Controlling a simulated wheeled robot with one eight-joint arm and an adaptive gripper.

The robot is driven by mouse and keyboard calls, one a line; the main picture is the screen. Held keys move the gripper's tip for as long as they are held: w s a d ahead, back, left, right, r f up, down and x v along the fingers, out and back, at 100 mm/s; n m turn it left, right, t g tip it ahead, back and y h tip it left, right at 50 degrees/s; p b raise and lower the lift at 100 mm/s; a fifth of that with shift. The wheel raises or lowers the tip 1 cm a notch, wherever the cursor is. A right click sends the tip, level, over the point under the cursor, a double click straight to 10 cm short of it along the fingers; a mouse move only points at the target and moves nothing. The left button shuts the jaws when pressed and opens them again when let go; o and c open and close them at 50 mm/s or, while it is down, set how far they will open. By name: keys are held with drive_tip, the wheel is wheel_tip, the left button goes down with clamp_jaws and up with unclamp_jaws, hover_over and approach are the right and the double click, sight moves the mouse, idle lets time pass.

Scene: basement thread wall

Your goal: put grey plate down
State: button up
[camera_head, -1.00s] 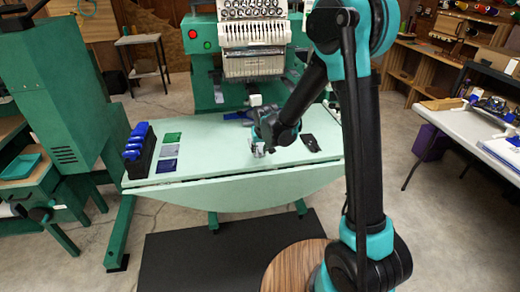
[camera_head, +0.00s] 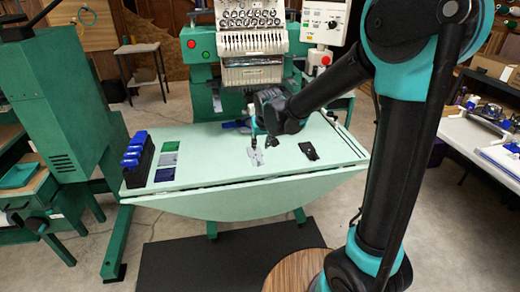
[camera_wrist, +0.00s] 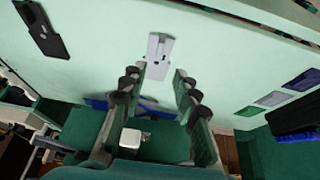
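A light grey plate (camera_head: 256,157) with a notched outline lies flat on the pale green table (camera_head: 220,168) of the embroidery machine, right of the middle. It also shows in the wrist view (camera_wrist: 158,50), just beyond my fingertips. My gripper (camera_head: 254,138) is above the plate and points down at it. In the wrist view its two fingers (camera_wrist: 161,70) stand apart with nothing between them, and a gap seems to separate them from the plate.
A black plate (camera_head: 308,151) lies to the right. Green (camera_head: 171,146), grey (camera_head: 167,160) and blue (camera_head: 164,174) flat pieces lie at left beside a black rack (camera_head: 138,164) with blue items. The machine head (camera_head: 252,50) stands behind. Table between is clear.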

drive_tip(key=s+d+m, duration=0.1)
drive_tip(key=s+d, duration=0.3)
drive_tip(key=d, duration=0.3)
drive_tip(key=s+d, duration=0.5)
drive_tip(key=d, duration=0.2)
drive_tip(key=s+d+f+m, duration=0.1)
drive_tip(key=s+d+f, duration=0.2)
drive_tip(key=s+d, duration=0.2)
drive_tip(key=s+d+f+m+h, duration=0.1)
drive_tip(key=s+d+f, duration=0.2)
drive_tip(key=s+d, duration=0.3)
drive_tip(key=s, duration=0.2)
drive_tip(key=shift+s+f+g, duration=0.25)
drive_tip(key=shift+s+g, duration=0.1)
drive_tip(key=shift+g, duration=0.05)
